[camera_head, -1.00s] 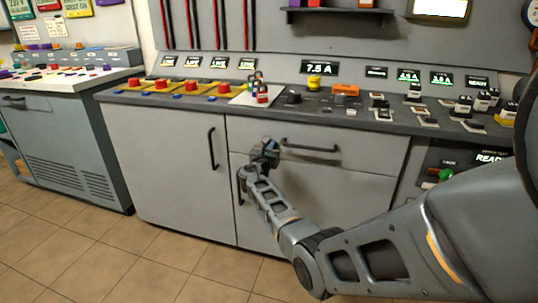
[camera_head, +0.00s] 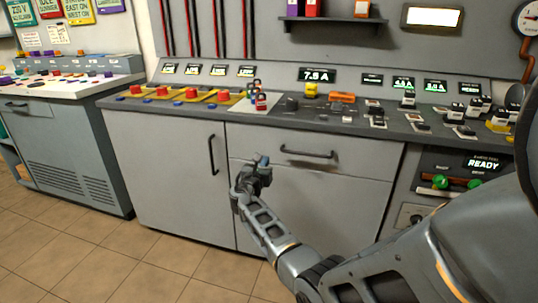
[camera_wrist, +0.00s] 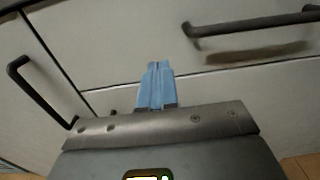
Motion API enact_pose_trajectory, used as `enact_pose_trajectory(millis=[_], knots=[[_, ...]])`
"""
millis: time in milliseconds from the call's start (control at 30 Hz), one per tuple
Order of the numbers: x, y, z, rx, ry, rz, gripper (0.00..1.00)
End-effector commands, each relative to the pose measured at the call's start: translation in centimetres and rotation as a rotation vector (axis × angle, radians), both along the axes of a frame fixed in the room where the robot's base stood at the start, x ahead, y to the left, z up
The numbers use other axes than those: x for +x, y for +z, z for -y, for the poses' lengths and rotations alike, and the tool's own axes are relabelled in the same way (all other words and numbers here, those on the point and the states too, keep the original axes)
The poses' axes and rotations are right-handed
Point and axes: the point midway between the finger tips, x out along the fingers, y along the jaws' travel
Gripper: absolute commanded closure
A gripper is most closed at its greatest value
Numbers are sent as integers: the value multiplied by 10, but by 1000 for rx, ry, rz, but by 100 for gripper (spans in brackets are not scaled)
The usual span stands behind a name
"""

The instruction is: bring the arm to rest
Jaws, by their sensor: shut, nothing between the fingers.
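My gripper (camera_head: 262,160) is in front of the grey cabinet (camera_head: 330,205), near the seam between its left door and its drawer. In the wrist view my gripper's blue fingers (camera_wrist: 155,84) are together with nothing between them. The fingers point toward the cabinet front. The dark drawer handle (camera_head: 307,153) is to the right of the gripper, apart from it. The upright door handle (camera_head: 213,155) is to its left. My arm reaches in from the lower right, bent and extended.
The countertop (camera_head: 290,120) above carries red buttons on yellow bases (camera_head: 192,93), a yellow item (camera_head: 311,90) and several small switches. A panel with green knobs (camera_head: 440,181) is at the right. Another console (camera_head: 60,135) stands at the left. The tiled floor (camera_head: 110,255) is clear.

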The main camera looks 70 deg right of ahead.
Motion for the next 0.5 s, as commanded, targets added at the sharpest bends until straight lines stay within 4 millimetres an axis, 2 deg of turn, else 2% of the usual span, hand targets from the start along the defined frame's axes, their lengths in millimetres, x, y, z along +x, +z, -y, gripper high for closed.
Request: enact_pose_trajectory(millis=[33,200,333,500], knots=[[0,1,-13,1,3,-1,100],[-3,1,-44,0,3,-1,100],[-4,0,-58,0,2,-2,100],[-4,0,-66,-1,1,-1,100]])
